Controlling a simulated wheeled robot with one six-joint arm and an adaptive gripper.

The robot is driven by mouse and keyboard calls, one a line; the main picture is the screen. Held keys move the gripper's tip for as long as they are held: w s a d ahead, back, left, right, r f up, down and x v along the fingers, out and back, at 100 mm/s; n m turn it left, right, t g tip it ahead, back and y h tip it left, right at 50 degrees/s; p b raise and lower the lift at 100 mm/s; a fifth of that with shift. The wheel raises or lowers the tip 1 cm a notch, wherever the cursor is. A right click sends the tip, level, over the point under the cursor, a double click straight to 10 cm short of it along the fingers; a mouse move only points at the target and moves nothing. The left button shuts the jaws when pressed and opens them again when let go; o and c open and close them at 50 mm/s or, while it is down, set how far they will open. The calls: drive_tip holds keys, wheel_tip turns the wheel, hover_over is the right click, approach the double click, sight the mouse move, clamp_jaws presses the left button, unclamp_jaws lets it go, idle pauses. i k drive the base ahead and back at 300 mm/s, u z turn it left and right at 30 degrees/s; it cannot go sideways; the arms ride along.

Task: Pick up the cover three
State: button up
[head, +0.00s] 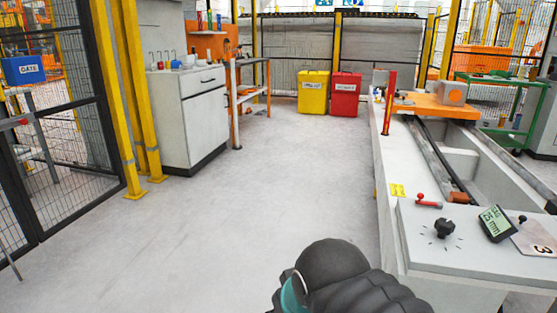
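A light grey plate marked "3" (538,246) lies at the right edge of the head view, on the near end of the grey bench (422,262). A small black knob (522,219) stands at its far left corner. The plate is partly cut off by the picture's edge. It is the only thing in view bearing a 3. My gripper is not in view. Only a dark, rounded part of my arm shows at the bottom centre, left of the bench and apart from the plate.
A display reading 25 mm (496,224), a black dial (444,229) and a red-handled lever (428,203) are beside the plate. An orange slab (436,105) crosses the bench farther back. Yellow (313,92) and red bins (345,96) stand behind. The floor left of the bench is clear.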

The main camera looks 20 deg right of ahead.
sight(531, 239)
drive_tip(key=z, duration=0.15)
drive_tip(key=i, duration=2)
drive_tip(key=z, duration=0.75)
drive_tip(key=i, duration=1.55)
drive_tip(key=z, duration=2)
drive_tip(key=i, duration=0.8)
drive_tip(key=z, duration=0.8)
